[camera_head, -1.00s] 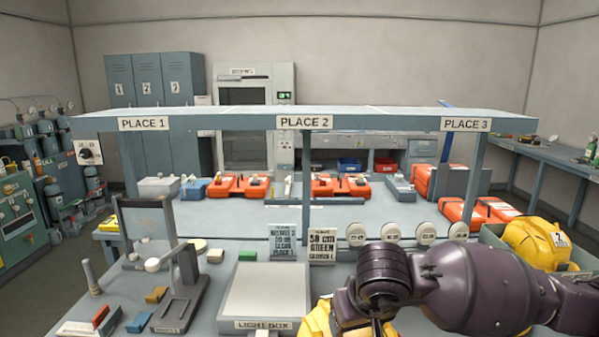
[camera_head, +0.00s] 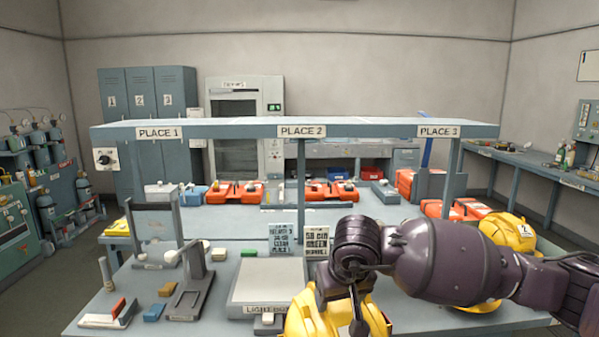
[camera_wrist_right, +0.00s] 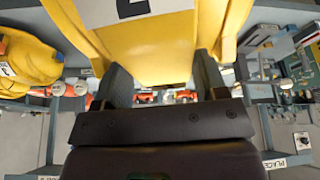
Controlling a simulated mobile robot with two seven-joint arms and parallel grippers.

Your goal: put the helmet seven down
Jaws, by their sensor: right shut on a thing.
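A yellow helmet (camera_head: 300,312) is at the bottom of the head view, in front of the light box, partly hidden by my right arm and cut off by the frame. My right gripper (camera_head: 357,322) is shut on it. In the right wrist view the held helmet (camera_wrist_right: 150,55) fills the top middle, between the two dark fingers of the gripper (camera_wrist_right: 162,82). Its white label is cut off, so I cannot read the number. I cannot tell whether it touches the bench. My left gripper is not in view.
Another yellow helmet (camera_head: 508,232) sits at the right end of the bench, behind my arm. The light box (camera_head: 265,284), two sign cards (camera_head: 287,240) and a grey stand (camera_head: 190,290) are on the near bench. An overhead beam (camera_head: 370,129) carries place signs.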

